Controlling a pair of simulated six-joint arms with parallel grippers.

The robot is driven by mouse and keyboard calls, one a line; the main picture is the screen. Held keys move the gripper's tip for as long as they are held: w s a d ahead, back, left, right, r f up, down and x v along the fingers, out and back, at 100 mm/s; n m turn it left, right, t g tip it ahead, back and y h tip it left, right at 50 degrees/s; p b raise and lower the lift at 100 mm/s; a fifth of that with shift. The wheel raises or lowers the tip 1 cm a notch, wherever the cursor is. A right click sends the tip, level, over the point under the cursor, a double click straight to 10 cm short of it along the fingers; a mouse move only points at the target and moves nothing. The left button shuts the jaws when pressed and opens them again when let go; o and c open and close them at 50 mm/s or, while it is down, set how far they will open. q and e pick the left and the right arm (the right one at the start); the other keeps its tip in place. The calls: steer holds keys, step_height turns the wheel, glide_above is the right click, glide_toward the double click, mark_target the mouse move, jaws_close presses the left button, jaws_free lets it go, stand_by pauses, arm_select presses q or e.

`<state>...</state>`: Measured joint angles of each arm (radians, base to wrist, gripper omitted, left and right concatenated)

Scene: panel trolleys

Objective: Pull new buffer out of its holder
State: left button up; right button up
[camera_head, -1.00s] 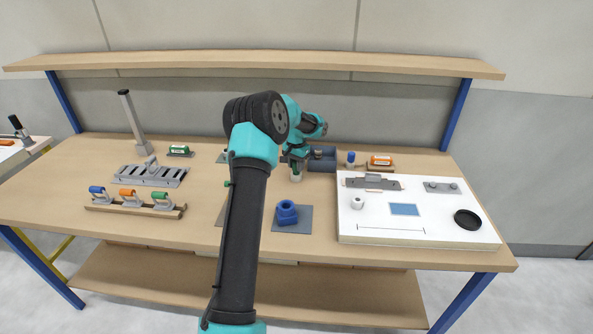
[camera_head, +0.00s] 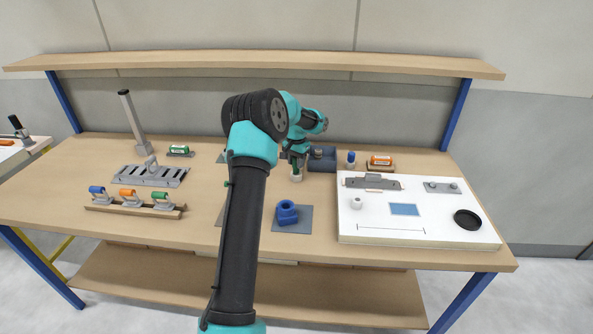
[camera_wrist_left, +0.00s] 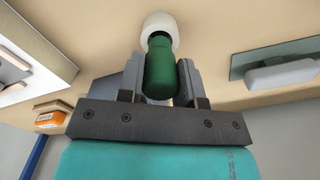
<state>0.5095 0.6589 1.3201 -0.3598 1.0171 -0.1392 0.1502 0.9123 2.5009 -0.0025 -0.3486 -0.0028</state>
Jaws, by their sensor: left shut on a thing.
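A green cylindrical buffer (camera_wrist_left: 160,72) stands between the two fingers of my left gripper (camera_wrist_left: 157,85) in the left wrist view. The gripper is shut on it. The far end of the buffer meets a round white holder (camera_wrist_left: 160,28), and I cannot tell how deep it sits inside. In the head view my left gripper (camera_head: 297,160) is above the white holder (camera_head: 296,178), with a little green showing between them. My right gripper is not in view.
A dark blue-grey bin (camera_head: 322,160) is close behind the gripper. A white board (camera_head: 380,231) with several items is at the right. An orange-labelled item (camera_head: 380,161) stands at the back right.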

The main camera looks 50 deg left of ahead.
arm_select(q)
steer(key=shift+r, duration=2.9)
